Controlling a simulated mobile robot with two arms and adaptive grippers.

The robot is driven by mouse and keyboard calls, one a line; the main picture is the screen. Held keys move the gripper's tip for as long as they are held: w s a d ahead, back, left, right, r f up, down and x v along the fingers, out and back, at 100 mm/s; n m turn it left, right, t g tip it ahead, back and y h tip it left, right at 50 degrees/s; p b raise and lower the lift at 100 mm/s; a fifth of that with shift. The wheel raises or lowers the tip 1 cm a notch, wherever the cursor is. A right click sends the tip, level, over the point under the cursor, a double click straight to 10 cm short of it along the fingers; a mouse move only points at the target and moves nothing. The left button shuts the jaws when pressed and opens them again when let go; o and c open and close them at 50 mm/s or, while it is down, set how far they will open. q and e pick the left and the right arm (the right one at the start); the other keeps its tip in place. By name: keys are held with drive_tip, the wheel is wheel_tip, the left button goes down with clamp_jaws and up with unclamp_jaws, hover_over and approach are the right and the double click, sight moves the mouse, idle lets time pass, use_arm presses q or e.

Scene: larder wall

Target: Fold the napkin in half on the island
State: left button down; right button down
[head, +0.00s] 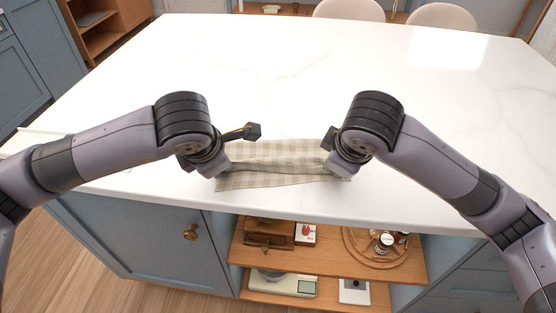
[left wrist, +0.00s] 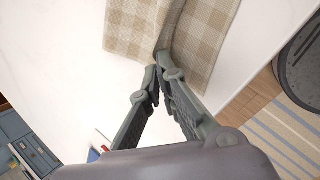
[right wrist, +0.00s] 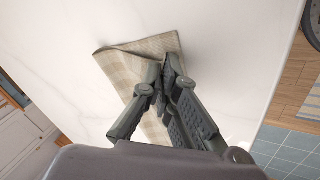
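The beige checked napkin (head: 275,152) lies near the front edge of the white island top (head: 300,80), between my two hands. A crease runs across it, and its front part looks raised or turned over. In the left wrist view, my left gripper (left wrist: 158,72) is shut on the edge of the napkin (left wrist: 200,35), and a shaded ridge of cloth rises from the fingertips. In the right wrist view, my right gripper (right wrist: 165,75) is shut on the other end of the napkin (right wrist: 120,70), where the cloth bends up. In the head view my wrists hide both sets of fingertips.
The rest of the island top is clear. Below its front edge are open wooden shelves (head: 330,255) with jars (head: 385,242), a scale (head: 285,284) and small items, beside a blue cabinet door (head: 150,235). Two pale chairs (head: 349,10) stand behind the island.

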use_arm(q)
drive_tip(key=shift+s+r, duration=0.1)
use_arm(e)
drive_tip(key=shift+s+r, duration=0.1)
use_arm(q)
drive_tip(key=c, duration=2.3)
unclamp_jaws()
use_arm(e)
drive_tip(key=c, duration=2.3)
unclamp_jaws()
